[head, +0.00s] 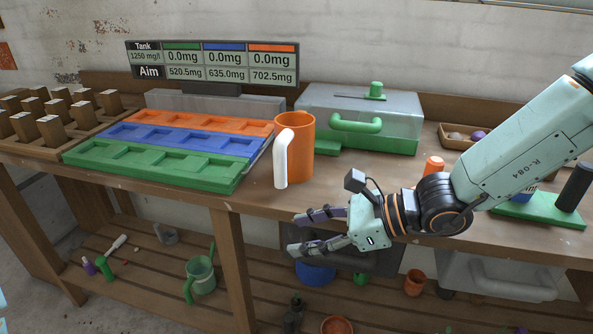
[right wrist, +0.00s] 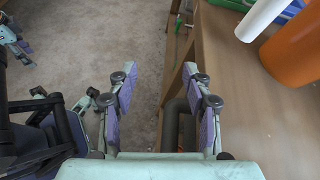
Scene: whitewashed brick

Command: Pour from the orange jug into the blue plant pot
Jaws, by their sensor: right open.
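The orange jug (head: 301,150) stands upright on the workbench, its white handle towards the front left. Its side and handle also show at the upper right of the right wrist view (right wrist: 297,52). My right gripper (head: 297,232) is open and empty at the bench's front edge, below and in front of the jug, not touching it. Its spread fingers show in the right wrist view (right wrist: 160,72). A blue round vessel (head: 315,272), which looks like the plant pot, is on the lower shelf, partly hidden behind my right gripper. Purple-padded parts, apparently my left gripper (right wrist: 16,44), show at the left edge there.
Orange, blue and green trays (head: 160,165) lie left of the jug. A clear case with a green base (head: 360,112) stands behind it to the right. A display (head: 213,62) stands at the back. A green watering can (head: 201,273) is on the lower shelf.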

